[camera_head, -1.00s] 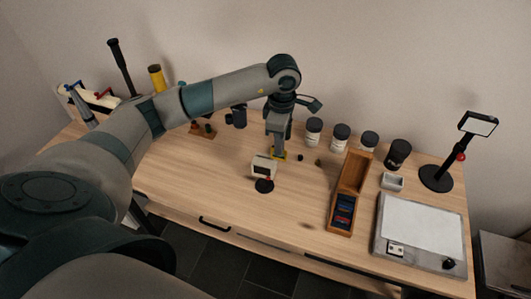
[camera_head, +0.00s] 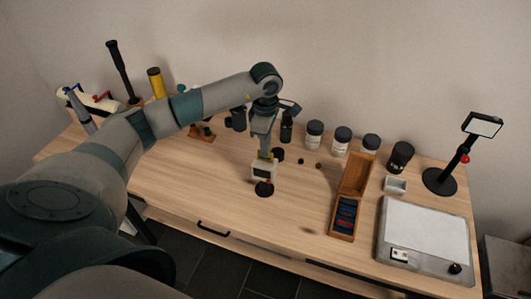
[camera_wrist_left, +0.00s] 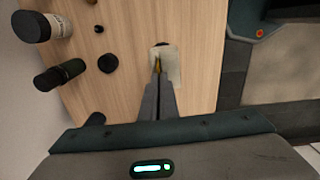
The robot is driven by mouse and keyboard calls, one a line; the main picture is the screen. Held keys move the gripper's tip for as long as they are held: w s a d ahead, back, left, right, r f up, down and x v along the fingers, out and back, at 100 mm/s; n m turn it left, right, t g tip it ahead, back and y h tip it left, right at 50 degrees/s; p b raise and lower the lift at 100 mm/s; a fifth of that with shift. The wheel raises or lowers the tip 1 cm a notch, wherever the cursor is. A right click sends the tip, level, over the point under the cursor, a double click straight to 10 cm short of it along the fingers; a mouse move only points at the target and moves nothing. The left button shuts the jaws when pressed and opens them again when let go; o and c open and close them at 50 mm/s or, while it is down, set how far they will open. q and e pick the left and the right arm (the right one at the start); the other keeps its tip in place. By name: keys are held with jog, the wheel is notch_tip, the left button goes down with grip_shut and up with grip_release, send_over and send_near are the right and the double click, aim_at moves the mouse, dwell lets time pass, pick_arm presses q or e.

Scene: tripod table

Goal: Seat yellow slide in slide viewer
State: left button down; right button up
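The slide viewer (camera_head: 264,173) is a small cream box on a round black base, standing on the table left of centre. In the left wrist view the viewer (camera_wrist_left: 173,65) lies just beyond my fingertips. My left gripper (camera_head: 266,154) points down right over the viewer's top. Its fingers look closed on the yellow slide (camera_wrist_left: 157,64), of which only a thin yellow edge shows between the tips. I cannot tell whether the slide is inside the viewer or just above it. My right gripper is not in view.
A wooden slide box (camera_head: 345,213) with dark blue and red slides lies to the right. Several dark-lidded jars (camera_head: 314,134) stand along the back. A light panel (camera_head: 425,232) and a black magnifier stand (camera_head: 440,181) are at far right. The table's front left is clear.

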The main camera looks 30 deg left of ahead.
pick_arm(q)
jog(key=shift+f, duration=1.2)
jog(key=shift+f+b, duration=0.2)
jog(key=shift+b, duration=0.3)
jog(key=c, duration=2)
grip_release()
jog(key=shift+c, duration=0.2)
jog(key=shift+r, duration=0.15)
